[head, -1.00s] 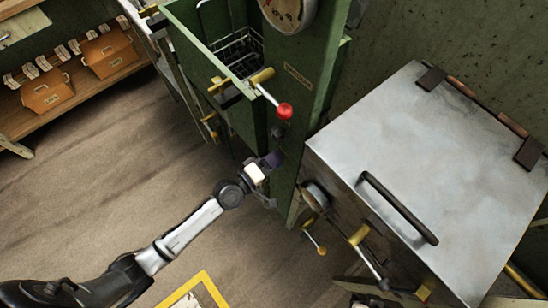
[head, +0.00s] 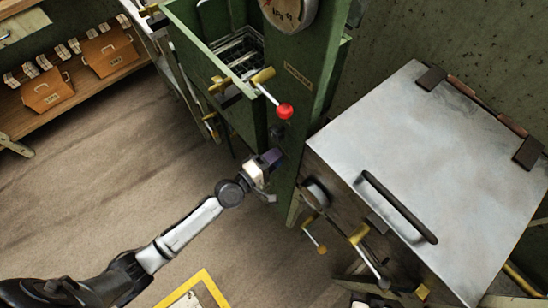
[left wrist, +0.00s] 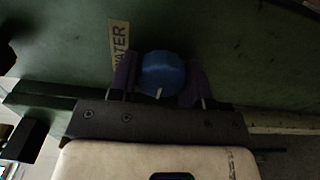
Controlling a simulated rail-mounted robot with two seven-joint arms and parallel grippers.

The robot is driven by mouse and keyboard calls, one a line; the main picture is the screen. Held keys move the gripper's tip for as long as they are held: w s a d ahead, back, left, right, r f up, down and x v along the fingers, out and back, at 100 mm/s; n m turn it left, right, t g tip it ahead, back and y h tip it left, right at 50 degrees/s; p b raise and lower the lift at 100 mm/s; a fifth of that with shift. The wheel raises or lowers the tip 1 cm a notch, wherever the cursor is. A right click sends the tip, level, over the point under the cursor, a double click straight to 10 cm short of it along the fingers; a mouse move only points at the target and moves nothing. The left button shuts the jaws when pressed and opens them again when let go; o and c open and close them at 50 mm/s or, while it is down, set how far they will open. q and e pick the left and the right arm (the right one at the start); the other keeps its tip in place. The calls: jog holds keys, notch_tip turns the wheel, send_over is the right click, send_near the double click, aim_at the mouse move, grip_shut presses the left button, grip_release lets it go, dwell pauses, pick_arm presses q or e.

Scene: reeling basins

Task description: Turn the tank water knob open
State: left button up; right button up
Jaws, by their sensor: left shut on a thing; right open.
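The water knob (left wrist: 160,73) is a round blue knob with a white pointer mark, set on the green tank panel (left wrist: 225,40). Its pointer faces the bottom of the left wrist view. A pale label (left wrist: 118,43) reading WATER is beside it. My left gripper (head: 272,157) reaches the green machine's front post (head: 301,110) in the head view. In the left wrist view its two dark fingers (left wrist: 160,80) are shut on the knob, one on each side. The knob is hidden behind the gripper in the head view. I do not see my right gripper.
A red-tipped lever (head: 285,111) sticks out above my left gripper. A metal-topped box (head: 440,170) with a black handle stands to the right, with brass-coloured levers on its front. A shelf with orange boxes (head: 112,50) is at upper left. The floor on the left is clear.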

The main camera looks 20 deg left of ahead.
pick_arm(q)
jog(key=o, duration=0.9)
jog(key=v, duration=1.4)
jog(key=shift+b, duration=0.4)
jog(key=shift+d, duration=0.1)
jog(key=shift+w+f, duration=0.1)
